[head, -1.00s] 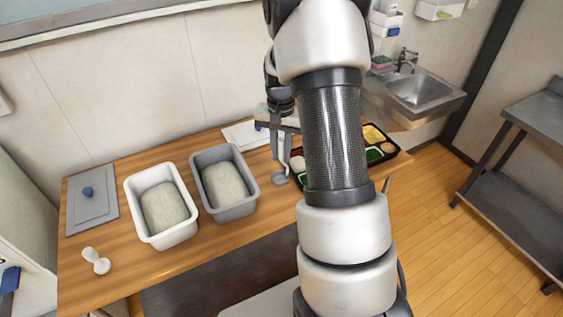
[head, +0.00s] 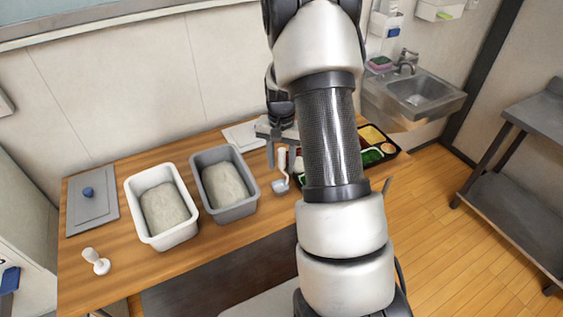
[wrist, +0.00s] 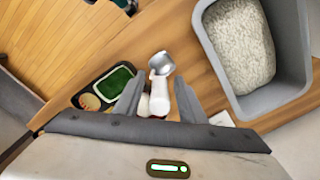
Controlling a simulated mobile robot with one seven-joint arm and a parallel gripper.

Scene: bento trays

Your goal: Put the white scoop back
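A scoop with a pale handle and a grey bowl (head: 280,186) is on the wooden table, right of the grey tub. Its handle shows between my fingers in the wrist view (wrist: 159,97). My gripper (head: 282,163) is open, a finger on each side of that handle, with gaps visible. Whether it sits above the handle or around it I cannot tell.
The white tub (head: 131,197) and grey tub (head: 205,206) hold rice. A bento tray (head: 400,146) with food is at right, partly hidden by my arm. A grey lid (head: 93,208) with a blue knob lies at far left. A pale lid (head: 240,136) lies behind.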

